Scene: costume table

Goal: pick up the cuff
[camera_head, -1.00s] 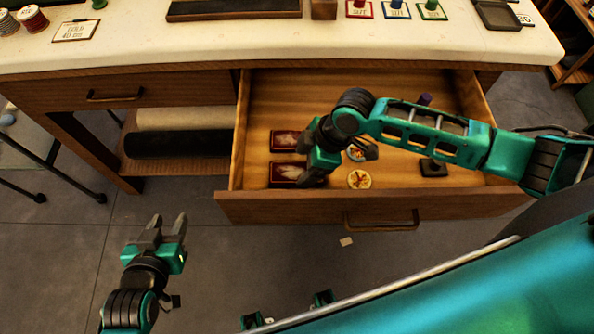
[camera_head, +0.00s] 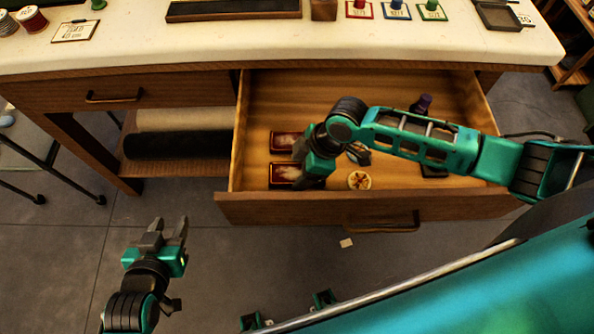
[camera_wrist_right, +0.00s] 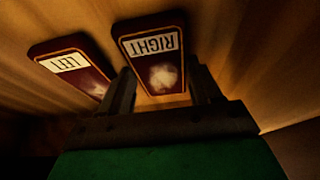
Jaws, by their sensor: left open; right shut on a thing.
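Two dark red boxes with pale patches lie at the left inside the open drawer. In the right wrist view one is labelled LEFT (camera_wrist_right: 72,66) and the other RIGHT (camera_wrist_right: 154,62). In the head view they are the farther box (camera_head: 284,141) and the nearer box (camera_head: 284,174). No item labelled as a cuff can be read. My right gripper (camera_wrist_right: 163,92) has its fingers on either side of the RIGHT box and is shut on it. In the head view my right gripper partly hides the boxes. My left gripper (camera_head: 166,230) is open and empty over the floor, left of the drawer.
The drawer (camera_head: 300,207) is pulled out under a pale worktop (camera_head: 200,42). A round yellow token (camera_head: 359,180), a purple item (camera_head: 422,103) and a dark piece (camera_head: 433,171) lie right of the boxes, partly under my arm. A closed drawer (camera_head: 110,92) is at left.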

